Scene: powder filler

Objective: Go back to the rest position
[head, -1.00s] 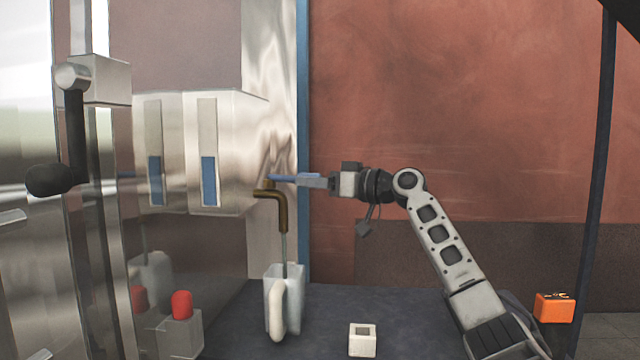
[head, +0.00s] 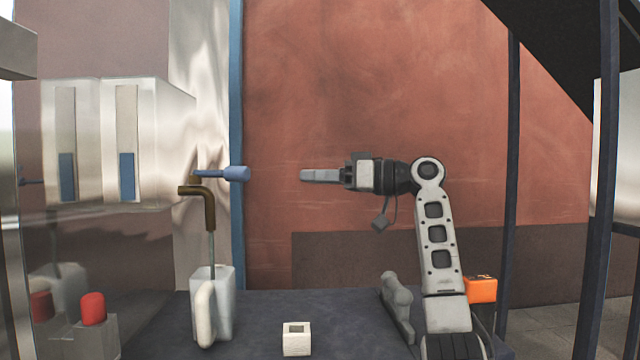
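My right gripper (head: 303,175) is level in front of the red-brown wall and points left. Its fingers show edge-on, so I cannot tell if they are open or shut; nothing shows at their tips. It is clear of the blue tap handle (head: 237,173), with a gap between them. The handle sits above a brass spout (head: 210,208). A thin stream runs from the spout into a pale translucent jug (head: 225,305) with a white handle. My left gripper is out of the picture.
A steel machine with blue-marked gauges (head: 127,175) stands left. A red button (head: 93,308) on a grey box is at lower left. A small white block (head: 296,340) lies on the dark table (head: 260,310). An orange box (head: 481,289) is behind my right arm. Dark posts (head: 510,180) stand right.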

